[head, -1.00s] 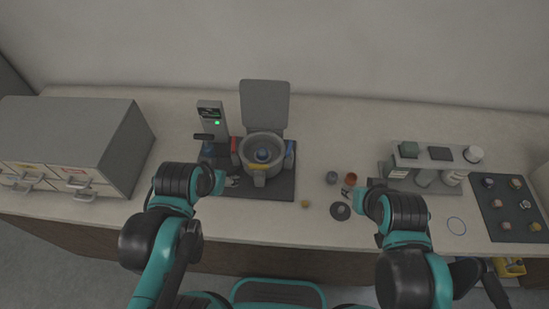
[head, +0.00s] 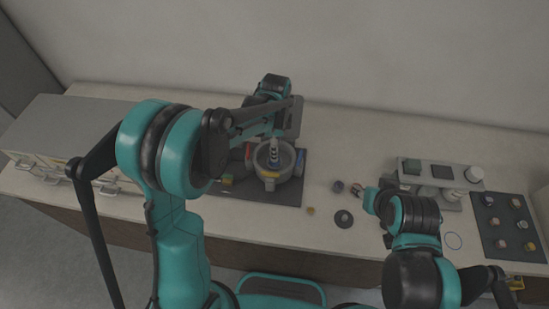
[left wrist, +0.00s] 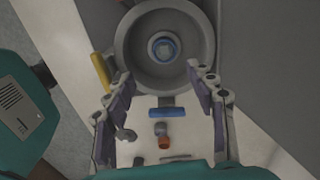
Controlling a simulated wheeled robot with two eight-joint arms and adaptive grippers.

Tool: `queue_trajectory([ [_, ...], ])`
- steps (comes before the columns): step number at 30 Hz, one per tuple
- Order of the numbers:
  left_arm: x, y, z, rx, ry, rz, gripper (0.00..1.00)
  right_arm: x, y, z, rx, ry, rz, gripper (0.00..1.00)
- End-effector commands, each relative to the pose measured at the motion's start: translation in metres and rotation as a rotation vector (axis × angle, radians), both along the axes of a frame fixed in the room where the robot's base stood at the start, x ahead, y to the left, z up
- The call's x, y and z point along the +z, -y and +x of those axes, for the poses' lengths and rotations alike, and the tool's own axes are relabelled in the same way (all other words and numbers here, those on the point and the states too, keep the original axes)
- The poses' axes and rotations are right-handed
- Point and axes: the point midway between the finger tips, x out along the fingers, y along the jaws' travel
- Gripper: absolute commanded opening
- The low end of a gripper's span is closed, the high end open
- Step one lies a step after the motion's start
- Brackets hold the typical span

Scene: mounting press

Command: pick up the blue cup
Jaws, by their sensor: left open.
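A blue, round piece with a pale centre (left wrist: 163,47) sits in the grey press bowl (left wrist: 128,45). I cannot tell surely which blue thing is the named cup. My left gripper (left wrist: 160,82) is open and empty, above the press, its fingers spread near the bowl's rim. In the head view my left arm hides much of the press. My right gripper (head: 363,197) is beside the small cups; its jaws are unclear.
The press lid (head: 298,117) stands up behind the bowl. A blue latch (left wrist: 168,113) and a yellow latch (left wrist: 101,70) flank the bowl. A dark disc (head: 343,218) and a tan knob (head: 311,211) lie in front. A parts mat (head: 492,245) lies far right.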

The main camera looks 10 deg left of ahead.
Motion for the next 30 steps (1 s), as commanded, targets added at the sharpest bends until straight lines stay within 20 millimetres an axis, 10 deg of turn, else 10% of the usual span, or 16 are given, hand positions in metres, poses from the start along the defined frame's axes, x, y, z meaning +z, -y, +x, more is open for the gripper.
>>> queue_trajectory([
  [28, -0.082, -0.001, 0.01, -0.027, -0.009, 0.002, 0.56, -0.018, 0.0, 0.0, 0.0, 0.0, 0.0, 0.4],
  [30, -0.082, -0.001, 0.01, -0.027, -0.009, 0.002, 0.37, -0.018, 0.0, 0.0, 0.0, 0.0, 0.0, 0.4],
])
